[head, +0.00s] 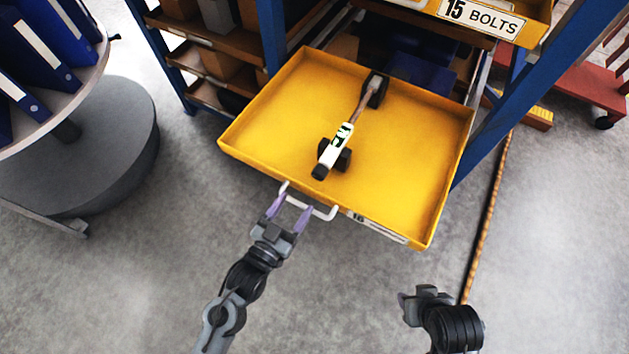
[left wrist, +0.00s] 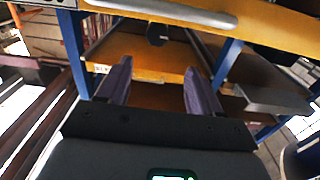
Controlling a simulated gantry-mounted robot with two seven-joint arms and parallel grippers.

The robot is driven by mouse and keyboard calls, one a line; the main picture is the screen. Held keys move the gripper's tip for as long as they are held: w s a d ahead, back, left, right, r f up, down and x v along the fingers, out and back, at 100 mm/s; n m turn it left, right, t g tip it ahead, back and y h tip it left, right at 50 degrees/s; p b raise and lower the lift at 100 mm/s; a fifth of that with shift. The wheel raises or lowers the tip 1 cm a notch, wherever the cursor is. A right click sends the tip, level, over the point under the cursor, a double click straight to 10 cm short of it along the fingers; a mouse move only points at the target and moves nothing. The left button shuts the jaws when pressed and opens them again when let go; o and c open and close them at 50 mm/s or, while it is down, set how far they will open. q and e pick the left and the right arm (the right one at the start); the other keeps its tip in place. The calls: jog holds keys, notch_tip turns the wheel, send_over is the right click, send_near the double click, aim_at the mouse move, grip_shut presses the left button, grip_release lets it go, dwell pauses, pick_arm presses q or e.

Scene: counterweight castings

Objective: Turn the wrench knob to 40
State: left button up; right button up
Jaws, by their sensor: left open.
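A long wrench (head: 358,117) lies in the open yellow drawer (head: 420,150). It has a brown shaft, a dark far end and a white-and-green section. Its near end is a black tip (head: 320,172), which may be the knob; no scale reading is legible. A dark block shows under each end. My left gripper (head: 293,209) is open with purple fingers, just outside the drawer front, near the white handle (head: 322,213). In the left wrist view its fingers (left wrist: 157,85) are apart with nothing between them. My right gripper (head: 415,294) is low at the right, away from the drawer; its jaws are unclear.
A blue-framed shelf (head: 270,35) with brown bins stands behind. Another yellow drawer labelled 15 BOLTS (head: 482,17) is above right. A round table with blue binders (head: 40,50) stands at left. A rope-like strip (head: 487,220) lies right of the drawer. The front floor is clear.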

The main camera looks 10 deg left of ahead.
aim_at(317, 176)
pick_arm(q)
jog(key=b+x, duration=0.1)
jog(key=x, duration=0.2)
jog(key=b+x, duration=0.1)
jog(key=x, duration=0.2)
jog(key=b+x, duration=0.1)
jog(key=x, duration=0.2)
jog(key=shift+d+f+b, duration=0.35)
jog(key=shift+f+b, duration=0.05)
jog(key=shift+w+d, duration=0.2)
jog(key=shift+w, duration=0.4)
